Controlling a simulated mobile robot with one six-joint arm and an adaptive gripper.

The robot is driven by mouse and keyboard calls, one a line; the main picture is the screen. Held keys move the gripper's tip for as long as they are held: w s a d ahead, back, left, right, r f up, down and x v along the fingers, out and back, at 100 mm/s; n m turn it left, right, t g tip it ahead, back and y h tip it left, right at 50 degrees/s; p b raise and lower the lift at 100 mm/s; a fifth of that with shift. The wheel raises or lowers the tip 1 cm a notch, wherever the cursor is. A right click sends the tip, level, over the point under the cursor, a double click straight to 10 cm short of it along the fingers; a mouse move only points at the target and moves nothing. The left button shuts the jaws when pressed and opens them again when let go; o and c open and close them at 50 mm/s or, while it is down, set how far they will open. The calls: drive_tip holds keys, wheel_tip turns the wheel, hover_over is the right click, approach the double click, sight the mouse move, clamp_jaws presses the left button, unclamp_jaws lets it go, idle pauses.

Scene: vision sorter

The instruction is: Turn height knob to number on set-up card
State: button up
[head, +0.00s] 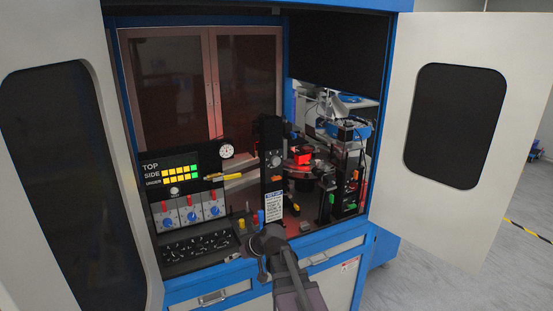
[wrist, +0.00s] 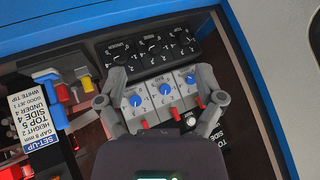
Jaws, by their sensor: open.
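The set-up card (wrist: 42,128) is white with a blue header and reads "HEIGHT 2" in the wrist view. It also shows on the front of a black column in the head view (head: 274,207). A round grey knob (head: 276,161) sits higher on that column; I cannot read a label or number there, nor confirm it is the height knob. My gripper (wrist: 162,76) is open and empty, its fingers spread across the picture of the three-dial panel. In the head view my gripper (head: 266,240) is dark, low in front of the column, its fingertips unclear.
Three white modules with blue dials (head: 191,216) and red switches stand left of the column. Black dials (head: 196,245) lie in front. A display (head: 170,170) reads TOP, SIDE, UNDER. Open cabinet doors (head: 460,120) flank the workspace. Coloured pegs stand near the column's foot.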

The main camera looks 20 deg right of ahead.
drive_tip(key=w+d+r+t+p, duration=0.2)
drive_tip(key=w+d+r+t, duration=0.2)
drive_tip(key=w+d+r, duration=0.3)
drive_tip(key=m+t+h+p, duration=0.2)
drive_tip(key=m+t+h, duration=0.3)
drive_tip(key=t, duration=0.2)
approach(277, 161)
drive_tip(key=s, duration=0.4)
drive_tip(key=shift+w+f, duration=0.1)
drive_tip(key=shift+w, duration=0.05)
drive_tip(key=shift+w, duration=0.2)
drive_tip(key=w, duration=1.3)
drive_tip(key=shift+w+a, duration=0.25)
